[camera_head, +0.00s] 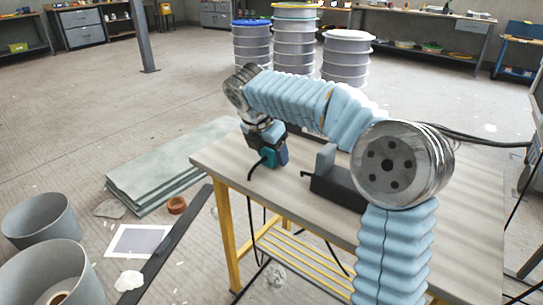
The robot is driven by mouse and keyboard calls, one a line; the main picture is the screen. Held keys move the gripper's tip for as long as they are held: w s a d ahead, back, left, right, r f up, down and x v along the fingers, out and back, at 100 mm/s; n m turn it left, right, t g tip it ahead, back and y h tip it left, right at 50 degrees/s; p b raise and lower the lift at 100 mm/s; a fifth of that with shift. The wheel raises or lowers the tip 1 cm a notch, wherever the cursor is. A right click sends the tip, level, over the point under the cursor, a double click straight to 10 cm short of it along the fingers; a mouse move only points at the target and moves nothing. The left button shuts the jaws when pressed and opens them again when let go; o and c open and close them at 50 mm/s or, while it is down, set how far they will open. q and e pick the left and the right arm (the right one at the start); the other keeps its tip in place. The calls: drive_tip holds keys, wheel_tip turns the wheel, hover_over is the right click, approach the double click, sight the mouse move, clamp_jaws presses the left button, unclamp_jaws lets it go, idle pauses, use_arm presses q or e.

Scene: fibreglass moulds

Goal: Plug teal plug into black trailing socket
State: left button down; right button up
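My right arm reaches in from the lower right in a light blue sleeve, over the table. Its gripper (268,156) points down near the table's left end. It appears shut on the teal plug (267,157), which shows between dark blue fingers. A black cable runs from the plug down over the table's front edge. A long dark block (335,189), which looks like the black trailing socket, lies on the table to the right of the plug and apart from it. My arm's large round joint hides its right end. Its openings cannot be made out. My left gripper is out of view.
The wooden-topped table (228,163) has yellow legs. A grey upright block (325,160) stands against the dark block. Black cables hang below the front edge. Grey slabs (165,165) and buckets (40,220) are on the floor to the left. Drums (296,45) stand behind.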

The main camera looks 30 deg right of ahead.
drive_tip(key=c, duration=0.7)
drive_tip(key=shift+r, duration=0.55)
wheel_tip(320, 180, up, 3)
drive_tip(key=shift+f+p, duration=0.2)
drive_tip(key=shift+p, duration=0.4)
drive_tip(key=s+a+r, duration=0.4)
drive_tip(key=s+r, duration=0.5)
drive_tip(key=s, duration=0.4)
drive_tip(key=shift+s+a+r, duration=0.15)
drive_tip(key=shift+a, duration=0.05)
